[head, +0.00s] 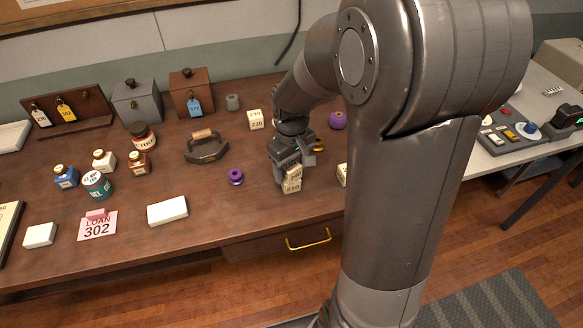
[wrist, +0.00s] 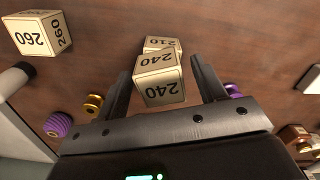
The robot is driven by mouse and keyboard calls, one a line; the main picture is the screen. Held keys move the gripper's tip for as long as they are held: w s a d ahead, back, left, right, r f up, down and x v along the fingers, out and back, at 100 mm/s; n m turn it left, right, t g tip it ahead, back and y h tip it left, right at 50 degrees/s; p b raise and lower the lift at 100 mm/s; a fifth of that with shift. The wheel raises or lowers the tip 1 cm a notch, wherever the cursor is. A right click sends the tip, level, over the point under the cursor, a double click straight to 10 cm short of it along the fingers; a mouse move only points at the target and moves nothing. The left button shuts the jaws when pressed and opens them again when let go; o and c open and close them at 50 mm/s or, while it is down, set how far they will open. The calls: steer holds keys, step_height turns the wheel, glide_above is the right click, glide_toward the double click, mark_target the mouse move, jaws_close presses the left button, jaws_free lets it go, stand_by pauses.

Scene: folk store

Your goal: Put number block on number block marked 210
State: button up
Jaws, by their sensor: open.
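A cream number block marked 240 (wrist: 160,78) shows between my gripper's fingers in the wrist view. The block marked 210 (wrist: 162,44) is partly hidden behind it. In the head view, the 240 block (head: 294,172) appears to rest on top of the 210 block (head: 292,187), slightly turned relative to it. My gripper (head: 290,163) is around the upper block from above. Its fingers (wrist: 159,64) are open, with a small gap on each side of the 240 block.
Another pale block (head: 342,174) is partly hidden by my arm. A purple spool (head: 236,177) lies left of the stack, a purple ball-like item (head: 338,120) behind right. An iron (head: 206,148) stands farther left.

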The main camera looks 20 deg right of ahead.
mark_target(291, 166)
step_height(291, 166, up, 11)
steer(key=s+r+m+t, duration=0.2)
steer(key=s+r, duration=0.1)
steer(key=s, duration=0.5)
steer(key=s+r+m+t, duration=0.2)
steer(key=s+r+t, duration=0.1)
steer(key=s, duration=0.5)
steer(key=shift+s+r+m+t, duration=0.2)
steer(key=shift+s+m+t, duration=0.05)
steer(key=shift+m+t, duration=0.05)
